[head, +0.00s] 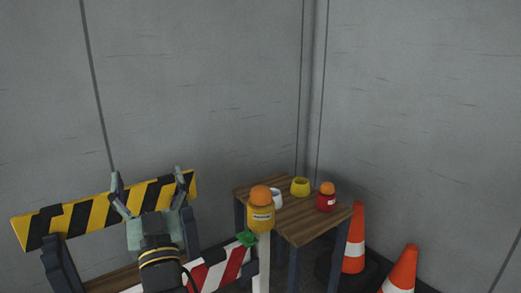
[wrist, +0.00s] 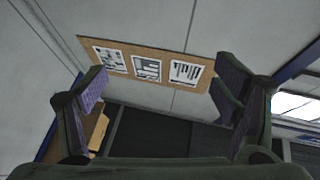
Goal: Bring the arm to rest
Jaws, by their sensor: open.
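My gripper (head: 149,182) is at the lower left in the head view, its two fingers spread and pointing up. Nothing is between them. Behind it is a yellow-and-black striped barrier board (head: 80,212).
Right of my gripper, a wooden table (head: 310,226) holds a red jar (head: 326,202), a yellow cup (head: 300,187) and a white cup (head: 278,199). Traffic cones (head: 355,240) stand right. A pinboard (wrist: 147,68) hangs on the wall.

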